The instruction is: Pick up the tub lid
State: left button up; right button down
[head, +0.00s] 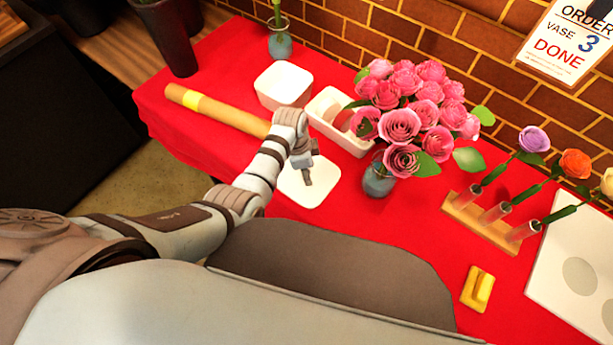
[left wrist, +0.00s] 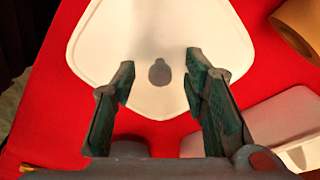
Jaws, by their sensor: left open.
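The tub lid (head: 318,190) is a flat white rounded square lying on the red cloth. In the left wrist view the lid (left wrist: 115,35) fills the upper middle, with a small grey round mark or knob (left wrist: 160,73) on it. My left gripper (head: 307,178) is over the lid in the head view and hides part of it. In the left wrist view its two green-padded fingers (left wrist: 159,78) are apart, either side of the grey spot, with nothing between them. I cannot tell the exact height of the fingertips above the lid. My right gripper is not in view.
A white tub (head: 283,88) and a white tray (head: 350,140) stand behind the lid. A vase (head: 379,178) of pink roses is close on the right. A brown paper roll (head: 225,112) lies to the left. A flower rack (head: 480,222) and yellow block (head: 477,288) are farther right.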

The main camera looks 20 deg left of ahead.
pick_arm(q)
jog(key=shift+r, duration=0.1)
grip_shut()
